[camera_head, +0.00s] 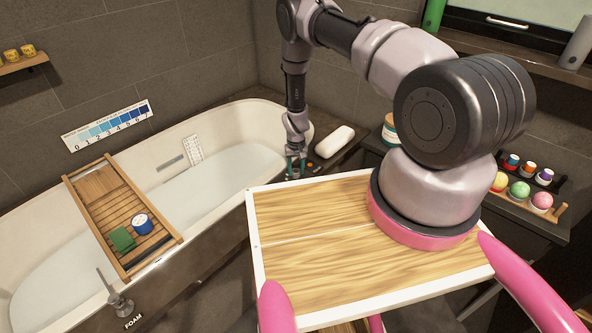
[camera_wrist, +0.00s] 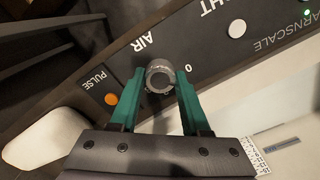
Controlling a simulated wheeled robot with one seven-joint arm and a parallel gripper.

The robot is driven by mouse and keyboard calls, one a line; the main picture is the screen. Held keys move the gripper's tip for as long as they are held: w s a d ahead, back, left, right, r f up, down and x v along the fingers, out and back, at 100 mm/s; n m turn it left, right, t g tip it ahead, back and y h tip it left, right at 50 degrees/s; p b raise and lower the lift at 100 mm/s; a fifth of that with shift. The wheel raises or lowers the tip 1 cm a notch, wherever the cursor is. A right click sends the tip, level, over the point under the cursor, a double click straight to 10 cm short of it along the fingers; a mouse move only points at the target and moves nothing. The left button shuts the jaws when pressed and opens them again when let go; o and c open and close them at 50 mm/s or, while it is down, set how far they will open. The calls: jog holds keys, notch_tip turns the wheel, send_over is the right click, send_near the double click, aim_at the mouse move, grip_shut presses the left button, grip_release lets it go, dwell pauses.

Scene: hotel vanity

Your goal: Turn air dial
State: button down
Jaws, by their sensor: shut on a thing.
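The air dial (camera_wrist: 160,73) is a round dark-grey knob on the dark panel, between the word AIR and a white 0 in the wrist view. My gripper (camera_wrist: 160,88) has one green finger on each side of the dial and is shut on it. In the head view my gripper (camera_head: 296,166) reaches down to the dark ledge at the tub's far right end. The dial cannot be made out there. The dial's pointer mark is not clear.
An orange button (camera_wrist: 111,99) labelled PULSE and a white button (camera_wrist: 237,28) sit beside the dial. A white rolled towel (camera_head: 335,141) lies right of my gripper. The bathtub (camera_head: 228,120) is left, with a wooden tray (camera_head: 88,190) across it.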

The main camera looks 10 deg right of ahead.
aim_at(296, 171)
jog(key=shift+m, duration=2.1)
jog(key=shift+c, duration=1.9)
grip_release()
jog(key=shift+r, duration=0.1)
notch_tip(296, 171, up, 11)
jog(key=shift+f, duration=0.2)
